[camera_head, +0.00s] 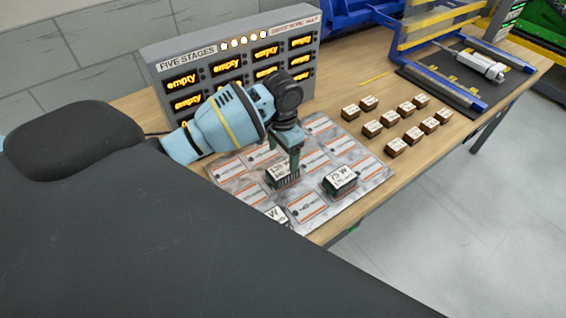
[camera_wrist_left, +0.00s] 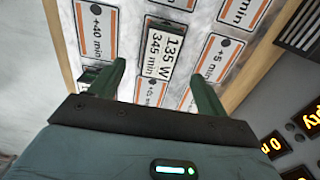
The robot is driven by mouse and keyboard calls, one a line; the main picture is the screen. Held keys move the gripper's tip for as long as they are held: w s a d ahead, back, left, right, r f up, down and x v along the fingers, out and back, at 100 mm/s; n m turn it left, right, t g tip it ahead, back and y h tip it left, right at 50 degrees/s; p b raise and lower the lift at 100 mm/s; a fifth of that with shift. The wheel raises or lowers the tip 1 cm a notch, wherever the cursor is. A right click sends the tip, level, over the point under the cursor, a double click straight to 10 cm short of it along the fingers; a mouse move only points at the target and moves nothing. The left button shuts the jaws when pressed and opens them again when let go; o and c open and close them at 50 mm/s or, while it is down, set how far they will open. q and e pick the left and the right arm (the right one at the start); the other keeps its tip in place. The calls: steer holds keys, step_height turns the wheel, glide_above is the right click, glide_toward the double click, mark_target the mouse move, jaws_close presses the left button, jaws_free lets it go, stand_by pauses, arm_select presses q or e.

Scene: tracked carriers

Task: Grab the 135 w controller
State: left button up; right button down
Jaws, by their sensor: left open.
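The 135 W controller (camera_wrist_left: 160,50) is a dark block with a white label reading 135 W, 345 min in the left wrist view. In the head view the labelled block (camera_head: 281,177) under my left gripper appears to be it, its label partly covered by a finger. My left gripper (camera_wrist_left: 158,72) is open, its two green fingers apart with the controller between and slightly beyond their tips. In the head view my left gripper (camera_head: 294,162) points down at the block; whether it touches cannot be told. My right gripper is not in view.
A 75 W controller (camera_head: 340,180) stands close to the right on the printed board (camera_head: 374,172). Another W-marked block (camera_head: 275,215) is partly hidden at the front. A grey display panel (camera_head: 236,62) stands behind. Several small labelled blocks (camera_head: 397,147) sit on the table at right.

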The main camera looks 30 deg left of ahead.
mark_target(283, 169)
arm_select(q)
steer(key=shift+s+d, duration=0.1)
steer(key=shift+s, duration=0.05)
steer(key=shift+f, duration=0.25)
steer(key=shift+w+f+b, duration=0.2)
steer(key=shift+f+b, duration=0.15)
steer(key=shift+f, duration=3.25)
steer(key=shift+c, duration=0.5)
steer(key=shift+r, duration=0.1)
steer(key=c, duration=1.2)
